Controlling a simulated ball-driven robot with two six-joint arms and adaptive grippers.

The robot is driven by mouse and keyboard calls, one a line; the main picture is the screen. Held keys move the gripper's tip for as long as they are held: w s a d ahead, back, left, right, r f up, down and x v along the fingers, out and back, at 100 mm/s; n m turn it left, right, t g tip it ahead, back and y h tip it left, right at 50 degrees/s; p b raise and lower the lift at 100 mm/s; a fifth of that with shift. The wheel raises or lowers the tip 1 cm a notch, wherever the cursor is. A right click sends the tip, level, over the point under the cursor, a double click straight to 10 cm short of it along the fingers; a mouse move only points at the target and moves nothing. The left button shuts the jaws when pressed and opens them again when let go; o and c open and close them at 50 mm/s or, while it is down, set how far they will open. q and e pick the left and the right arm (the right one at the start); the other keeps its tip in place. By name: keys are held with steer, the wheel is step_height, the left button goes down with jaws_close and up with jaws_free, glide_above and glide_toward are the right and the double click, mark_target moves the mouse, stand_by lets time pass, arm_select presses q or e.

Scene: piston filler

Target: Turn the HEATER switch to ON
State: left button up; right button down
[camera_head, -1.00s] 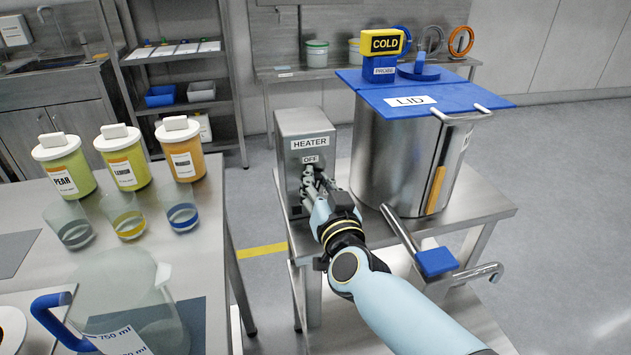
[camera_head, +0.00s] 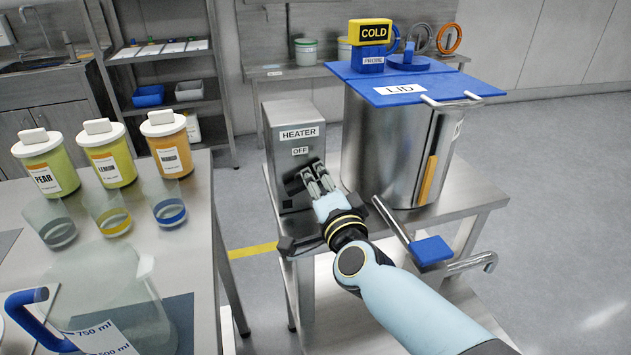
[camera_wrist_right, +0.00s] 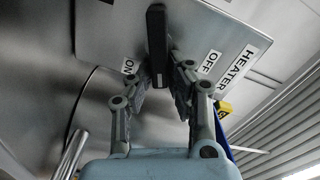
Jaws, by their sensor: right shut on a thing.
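The heater (camera_head: 285,135) is a grey metal box with a HEATER label and an OFF label (camera_head: 300,151) on its front. Its dark switch handle (camera_head: 293,186) shows just left of my right fingertips. In the right wrist view the black handle (camera_wrist_right: 157,35) lies between the ON label (camera_wrist_right: 129,66) and the OFF label (camera_wrist_right: 210,62). My right gripper (camera_head: 314,178) is shut on the handle, a finger on each side of it; it also shows in the right wrist view (camera_wrist_right: 161,88). The ON label is hidden in the head view. My left gripper is not in view.
A steel tank (camera_head: 385,150) with a blue lid (camera_head: 440,88) stands close right of the heater on the steel stand. A lever with a blue pad (camera_head: 430,251) juts out in front. At left, a table holds jars, glasses and a clear jug (camera_head: 105,290).

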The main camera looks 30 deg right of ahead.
steer(key=shift+d+f+m+b, duration=0.1)
steer(key=shift+f+m+b, duration=0.15)
steer(key=shift+m, duration=0.5)
steer(key=shift+f+m+b, duration=0.1)
steer(key=shift+m+b, duration=0.25)
steer(key=shift+m, duration=0.35)
steer(key=shift+d+f+m+b, duration=0.1)
steer(key=shift+f+m+b, duration=0.15)
steer(key=shift+m, duration=0.5)
steer(key=shift+a, duration=0.1)
steer(key=c, duration=1.3)
jaws_free()
steer(key=shift+s, duration=0.1)
steer(key=v, duration=1.2)
